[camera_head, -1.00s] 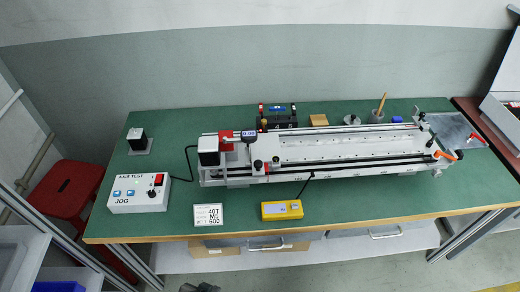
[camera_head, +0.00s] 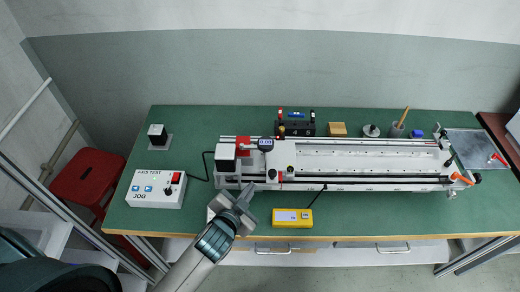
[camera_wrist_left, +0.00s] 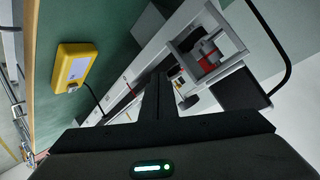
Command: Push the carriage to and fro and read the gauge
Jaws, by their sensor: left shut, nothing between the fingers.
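The long linear gantry (camera_head: 365,163) lies across the green bench. Its pale carriage (camera_head: 284,153) is near the left end of the rails, by the black motor block (camera_head: 225,151). My left gripper (camera_head: 246,192) is shut and empty, in front of the gantry's left end. In the left wrist view its shut fingers (camera_wrist_left: 158,97) point toward the gantry's end. My right gripper is not in view.
A control box (camera_head: 156,188) marked JOG stands at the left. A yellow meter (camera_head: 292,217) lies in front of the gantry, with a cable to it. My arm mostly covers the small label card.

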